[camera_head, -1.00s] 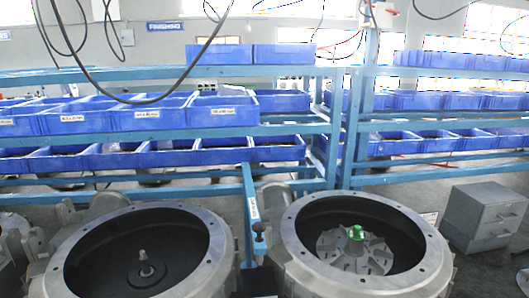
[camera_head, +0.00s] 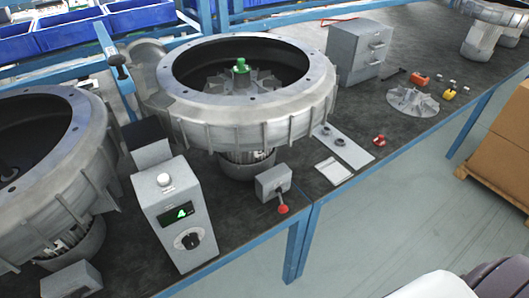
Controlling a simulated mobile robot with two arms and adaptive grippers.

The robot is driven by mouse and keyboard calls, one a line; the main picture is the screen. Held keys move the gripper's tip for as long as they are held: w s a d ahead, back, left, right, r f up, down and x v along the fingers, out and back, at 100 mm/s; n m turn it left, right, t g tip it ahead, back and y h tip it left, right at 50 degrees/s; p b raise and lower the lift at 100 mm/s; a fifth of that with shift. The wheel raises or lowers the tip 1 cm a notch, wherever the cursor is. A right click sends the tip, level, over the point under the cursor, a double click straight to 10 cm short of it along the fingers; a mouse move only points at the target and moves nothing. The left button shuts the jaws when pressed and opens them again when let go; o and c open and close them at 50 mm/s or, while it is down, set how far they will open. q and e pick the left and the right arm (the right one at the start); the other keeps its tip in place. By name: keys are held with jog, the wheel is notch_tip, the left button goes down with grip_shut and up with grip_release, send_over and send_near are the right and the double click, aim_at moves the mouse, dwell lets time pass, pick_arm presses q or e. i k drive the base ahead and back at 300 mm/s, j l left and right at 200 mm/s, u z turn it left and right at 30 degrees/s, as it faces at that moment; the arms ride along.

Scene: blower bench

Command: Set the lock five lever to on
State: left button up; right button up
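A small grey lever box (camera_head: 273,181) sits on the bench's front edge, below the middle blower housing. Its lever has a red knob (camera_head: 283,209) that hangs down toward the viewer. I cannot read a label on it, so I cannot tell if it is lock five or which position is on. To its left stands a grey control box (camera_head: 172,214) with a white button, a green lit digit that looks like 4, and a black dial. Neither of my grippers is in view.
The large blower housing (camera_head: 322,103) stands behind the lever, with another housing (camera_head: 90,150) at left. A grey drawer cabinet (camera_head: 357,52), a loose impeller (camera_head: 412,101) and small parts lie to the right. Cardboard boxes (camera_head: 505,140) stand at far right.

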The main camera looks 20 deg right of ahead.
aim_at(283, 208)
jog(key=z, duration=0.9)
